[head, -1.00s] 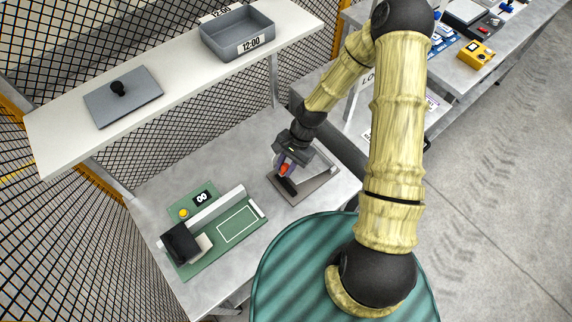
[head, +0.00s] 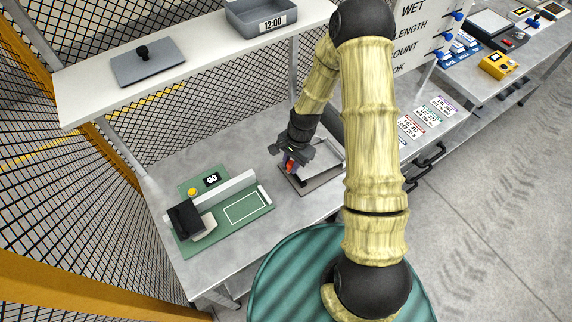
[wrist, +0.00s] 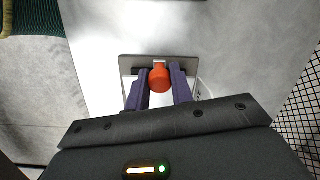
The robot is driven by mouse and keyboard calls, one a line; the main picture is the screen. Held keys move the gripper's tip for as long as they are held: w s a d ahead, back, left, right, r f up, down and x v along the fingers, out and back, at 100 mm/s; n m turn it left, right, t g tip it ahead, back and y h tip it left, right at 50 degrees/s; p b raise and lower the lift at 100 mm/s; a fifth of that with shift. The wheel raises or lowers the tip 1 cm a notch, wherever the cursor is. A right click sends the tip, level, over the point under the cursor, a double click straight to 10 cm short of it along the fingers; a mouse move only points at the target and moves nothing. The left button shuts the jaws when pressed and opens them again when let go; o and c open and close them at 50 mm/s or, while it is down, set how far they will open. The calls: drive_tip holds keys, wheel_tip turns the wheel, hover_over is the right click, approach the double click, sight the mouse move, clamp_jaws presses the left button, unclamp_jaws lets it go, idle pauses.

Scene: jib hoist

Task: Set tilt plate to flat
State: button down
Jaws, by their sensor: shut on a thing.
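The tilt plate (head: 322,182) is a grey, framed square unit on the bench, right of the green board. Its near frame edge also shows in the wrist view (wrist: 128,62). My gripper (head: 289,166) is over its left part and hides some of it. In the wrist view, my gripper (wrist: 159,92) has its two purple fingers on either side of a red knob (wrist: 159,77) and is shut on it. I cannot tell the plate's exact tilt.
A green board (head: 225,222) with a yellow button and a black-ended block lies left on the bench. A shelf (head: 205,62) above holds a grey bin (head: 262,20) and a knobbed lid (head: 148,66). Mesh fencing stands behind and left.

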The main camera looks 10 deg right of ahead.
sight(287, 171)
drive_tip(key=shift+s+a+f+b, duration=0.2)
drive_tip(key=shift+a+f+b, duration=0.15)
drive_tip(key=shift+f, duration=0.25)
drive_tip(key=shift+s+a+f+b, duration=0.1)
drive_tip(key=shift+a+f+b, duration=0.2)
drive_tip(key=shift+f+b, duration=0.55)
drive_tip(key=shift+s+a+f+b, duration=0.1)
drive_tip(key=shift+a+f+b, duration=0.3)
drive_tip(key=shift+f, duration=0.65)
drive_tip(key=shift+d, duration=0.15)
drive_tip(key=c, duration=1.2)
unclamp_jaws()
drive_tip(key=shift+d+r, duration=0.1)
drive_tip(key=shift+r, duration=0.05)
wheel_tip(287, 171, up, 17)
drive_tip(key=d+b, duration=0.2)
drive_tip(key=shift+w+d, duration=0.35)
drive_tip(key=shift+w, duration=0.05)
